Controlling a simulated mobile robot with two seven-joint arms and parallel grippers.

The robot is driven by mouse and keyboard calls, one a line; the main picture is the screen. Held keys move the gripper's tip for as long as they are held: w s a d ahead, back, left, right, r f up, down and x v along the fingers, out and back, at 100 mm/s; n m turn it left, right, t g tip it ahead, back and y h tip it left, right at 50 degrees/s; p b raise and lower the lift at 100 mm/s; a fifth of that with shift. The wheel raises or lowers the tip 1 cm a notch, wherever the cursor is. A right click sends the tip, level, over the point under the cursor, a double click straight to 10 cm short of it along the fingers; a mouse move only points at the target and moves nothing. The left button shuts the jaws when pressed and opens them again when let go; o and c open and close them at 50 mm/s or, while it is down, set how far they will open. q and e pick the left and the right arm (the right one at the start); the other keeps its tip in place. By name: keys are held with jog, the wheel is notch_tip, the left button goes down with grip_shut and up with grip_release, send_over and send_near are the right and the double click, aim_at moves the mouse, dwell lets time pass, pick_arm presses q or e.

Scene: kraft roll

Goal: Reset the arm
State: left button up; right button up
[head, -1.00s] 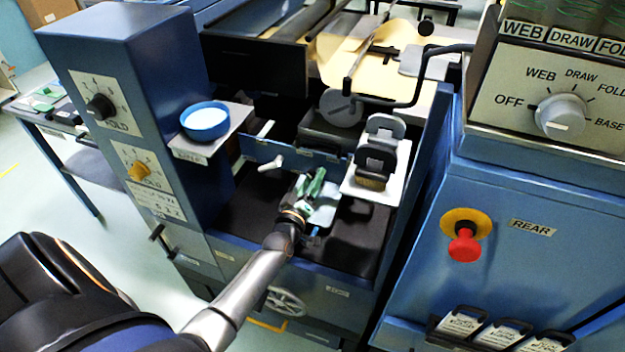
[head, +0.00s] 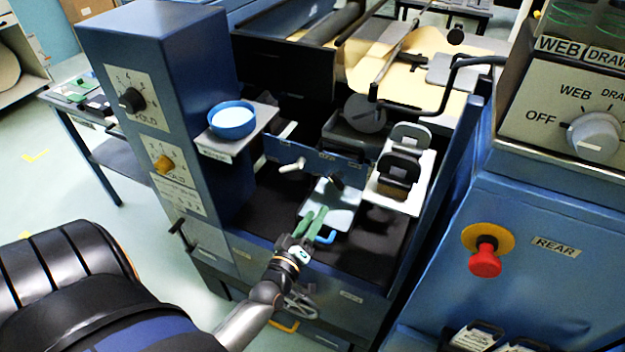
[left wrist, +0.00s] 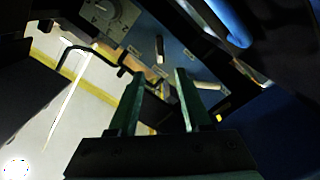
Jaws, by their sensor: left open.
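My left gripper (head: 312,226) is in the head view, low in the middle, at the front edge of the blue machine's dark bay. Its two green fingers are apart with nothing seen between them. They also show apart in the left wrist view (left wrist: 158,95). A pale plate with a blue handle (head: 336,217) lies in the bay just beyond the fingertips; I cannot tell whether they touch it. My left arm comes in from the lower left. My right gripper does not show in either view.
A blue bowl (head: 232,121) stands on a shelf beside the knob column (head: 165,110). A white rack (head: 412,185) with dark-handled blocks is right of the bay. A red stop button (head: 485,262) is on the right cabinet. Floor (head: 60,185) at the left is clear.

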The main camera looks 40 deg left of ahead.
pick_arm(q)
jog(key=shift+s, duration=0.25)
jog(key=shift+d, duration=0.1)
dwell(0.3)
jog(key=s+d+f+m+g+h, duration=0.6)
jog(key=s+d+f+m+g, duration=0.2)
jog(key=s+d+f+m, duration=0.3)
jog(key=s+d+m+p, duration=0.1)
jog(key=s+d+m, duration=0.2)
jog(key=s, duration=0.1)
jog(key=shift+d+f, duration=0.15)
jog(key=shift+d, duration=0.2)
